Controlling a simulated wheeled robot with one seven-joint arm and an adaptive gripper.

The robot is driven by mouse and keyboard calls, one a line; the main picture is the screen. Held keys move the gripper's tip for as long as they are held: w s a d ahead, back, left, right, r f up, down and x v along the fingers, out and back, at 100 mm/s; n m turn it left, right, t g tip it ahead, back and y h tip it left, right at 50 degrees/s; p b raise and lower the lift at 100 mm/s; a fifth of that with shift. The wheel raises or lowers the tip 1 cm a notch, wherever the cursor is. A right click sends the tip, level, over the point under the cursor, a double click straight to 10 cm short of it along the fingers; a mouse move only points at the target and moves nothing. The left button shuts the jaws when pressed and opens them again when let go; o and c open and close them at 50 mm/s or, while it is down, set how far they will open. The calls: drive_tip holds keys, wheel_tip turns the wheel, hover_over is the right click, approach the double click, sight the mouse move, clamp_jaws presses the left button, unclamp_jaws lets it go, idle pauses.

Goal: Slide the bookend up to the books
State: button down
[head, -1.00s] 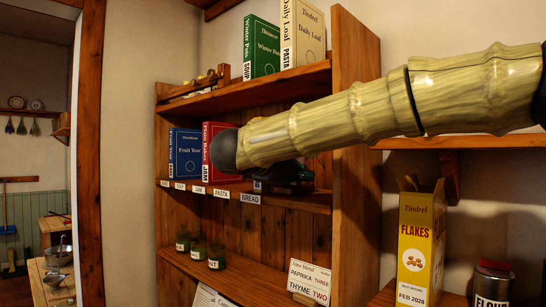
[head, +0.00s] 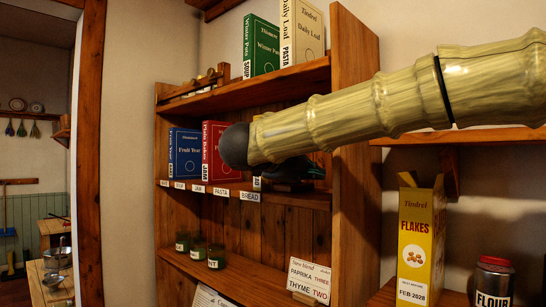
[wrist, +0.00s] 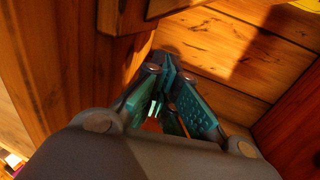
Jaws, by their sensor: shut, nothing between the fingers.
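A blue book (head: 185,153) and a red book (head: 212,158) stand upright side by side on the middle shelf in the head view. My arm covers part of the red book and the space to its right. My gripper (head: 300,172) shows only partly, below and behind my arm, to the right of the books. In the wrist view its teal fingers (wrist: 165,72) are closed together with nothing seen between them. A small pale label (head: 257,183) shows just left of the gripper; what bears it is mostly hidden. I cannot make out the bookend in either view.
The shelf's upright side panel (head: 356,200) stands right of my gripper. Green and cream books (head: 262,48) stand on the shelf above. Small jars (head: 198,248) and a label card (head: 309,280) are below. A yellow flakes box (head: 421,240) and a flour canister (head: 494,280) stand at right.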

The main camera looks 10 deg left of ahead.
drive_tip(key=shift+a, duration=0.1)
drive_tip(key=s+a+b, duration=0.3)
drive_tip(key=s+a, duration=0.4)
drive_tip(key=s, duration=0.2)
drive_tip(key=shift+s, duration=0.35)
idle(0.6)
idle(0.4)
